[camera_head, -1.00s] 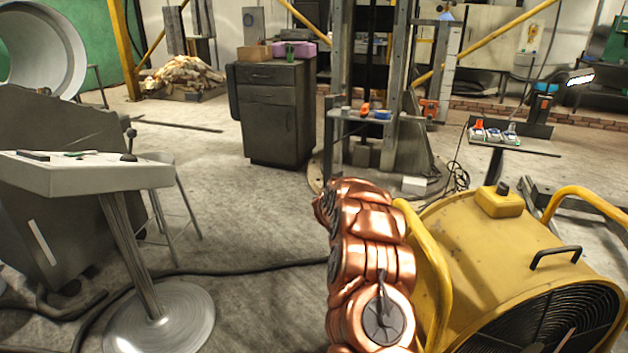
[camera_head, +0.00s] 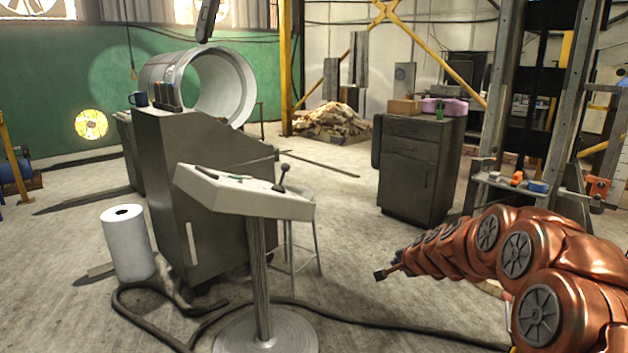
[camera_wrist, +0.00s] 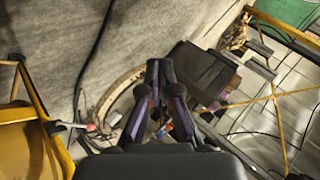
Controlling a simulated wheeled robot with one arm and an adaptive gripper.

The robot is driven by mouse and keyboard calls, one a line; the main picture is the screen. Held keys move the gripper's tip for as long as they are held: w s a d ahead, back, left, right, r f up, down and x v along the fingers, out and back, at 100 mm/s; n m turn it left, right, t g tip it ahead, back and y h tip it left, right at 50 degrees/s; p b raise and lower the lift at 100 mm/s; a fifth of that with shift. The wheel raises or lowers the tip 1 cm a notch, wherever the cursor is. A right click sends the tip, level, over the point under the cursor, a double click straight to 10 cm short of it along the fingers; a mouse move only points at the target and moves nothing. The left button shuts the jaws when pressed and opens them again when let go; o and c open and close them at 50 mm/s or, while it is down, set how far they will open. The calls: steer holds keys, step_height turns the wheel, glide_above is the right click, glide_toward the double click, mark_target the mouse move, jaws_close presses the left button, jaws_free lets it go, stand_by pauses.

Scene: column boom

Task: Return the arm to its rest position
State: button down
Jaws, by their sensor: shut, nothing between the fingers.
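My copper-coloured arm reaches in from the right of the head view, stretched to the left. My gripper (camera_head: 385,273) is at its tip, small and dark, over open floor to the right of the pedestal console. In the wrist view my gripper (camera_wrist: 159,72) has its two dark fingers together at the tips, with nothing between them. No object is held.
The pedestal console (camera_head: 245,198) with a lever stands left of my gripper, before a grey cabinet (camera_head: 190,200). A dark drawer cabinet (camera_head: 415,170) stands behind. A black cable (camera_head: 390,318) crosses the floor. A yellow machine (camera_wrist: 30,140) shows in the wrist view.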

steer(key=s+a+n+g+y, duration=0.1)
steer(key=s+a+n+g, duration=0.3)
steer(key=s, duration=0.7)
steer(key=s+a+n+g+y, duration=0.1)
steer(key=s+a+n+g, duration=0.15)
steer(key=s+a, duration=0.65)
steer(key=s+d+f+n+g+h, duration=0.1)
steer(key=s+d+n+g+h, duration=0.2)
steer(key=s, duration=1.5)
steer(key=s+d+n+g, duration=0.35)
steer(key=s+d, duration=0.25)
steer(key=s, duration=1.1)
step_height(320, 180, up, 16)
steer(key=w+t+p, duration=0.1)
steer(key=p, duration=1.4)
steer(key=shift+a, duration=0.2)
steer(key=shift+w+d+f+m, duration=0.1)
steer(key=shift+m, duration=0.2)
